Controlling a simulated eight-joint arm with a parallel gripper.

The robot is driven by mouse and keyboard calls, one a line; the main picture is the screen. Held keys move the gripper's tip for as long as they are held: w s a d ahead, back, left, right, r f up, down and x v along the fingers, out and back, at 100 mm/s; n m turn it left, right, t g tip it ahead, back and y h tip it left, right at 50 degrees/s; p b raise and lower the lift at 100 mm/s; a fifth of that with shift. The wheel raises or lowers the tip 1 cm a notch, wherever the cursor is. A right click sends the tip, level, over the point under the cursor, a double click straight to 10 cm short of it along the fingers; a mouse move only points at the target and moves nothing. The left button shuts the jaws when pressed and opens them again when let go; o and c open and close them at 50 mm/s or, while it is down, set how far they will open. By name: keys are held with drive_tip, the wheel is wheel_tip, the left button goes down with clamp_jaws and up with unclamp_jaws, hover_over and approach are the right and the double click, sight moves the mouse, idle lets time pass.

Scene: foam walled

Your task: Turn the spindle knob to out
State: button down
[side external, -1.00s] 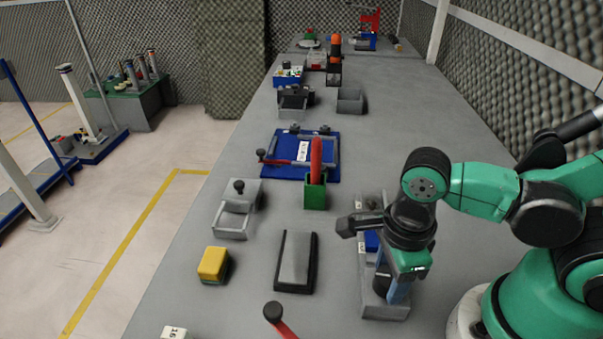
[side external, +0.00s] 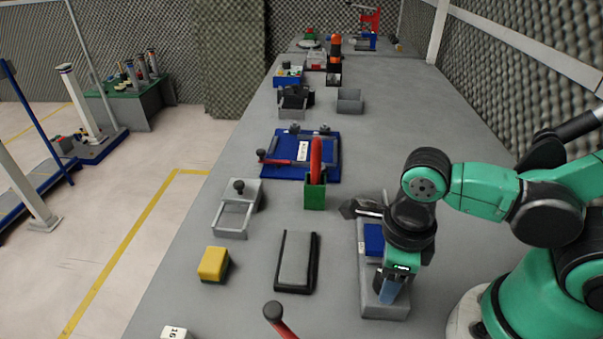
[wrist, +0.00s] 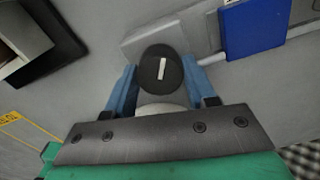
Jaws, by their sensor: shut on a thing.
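The spindle knob (wrist: 161,69) is a round black knob with a white line on its face, seen in the wrist view. The line stands nearly upright, leaning slightly. My gripper (wrist: 158,88) has one blue finger on each side of the knob and is shut on it. In the side view my gripper (side external: 388,288) points down over the near end of a grey fixture (side external: 383,311), and the knob is hidden there. A blue block (side external: 374,239) sits on the fixture; it also shows in the wrist view (wrist: 253,27). I cannot read any out mark.
Left of the fixture lies a grey pad with black edges (side external: 296,262). A yellow block (side external: 213,263) and a grey frame with a black knob (side external: 232,219) lie further left. A green holder with a red handle (side external: 315,195) stands behind. A red lever (side external: 279,320) is at the front.

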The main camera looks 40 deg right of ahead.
drive_tip(key=shift+c, duration=1.4)
unclamp_jaws()
drive_tip(key=shift+r, duration=0.15)
drive_tip(key=shift+r, duration=2.65)
drive_tip(key=n, duration=0.1)
drive_tip(key=w+n, duration=0.1)
drive_tip(key=n, duration=0.1)
drive_tip(key=shift+w+d+t, duration=0.15)
drive_tip(key=shift+d+t, duration=0.05)
drive_tip(key=shift+t, duration=0.2)
drive_tip(key=w+d+r+n+t, duration=0.2)
drive_tip(key=w+d+n+t, duration=0.1)
drive_tip(key=n, duration=1)
drive_tip(key=w+d+r+n+t, duration=0.1)
drive_tip(key=w+d+n+t, duration=0.2)
drive_tip(key=n, duration=1)
drive_tip(key=w, duration=0.3)
drive_tip(key=shift+d+r, duration=0.15)
drive_tip(key=shift+r, duration=0.2)
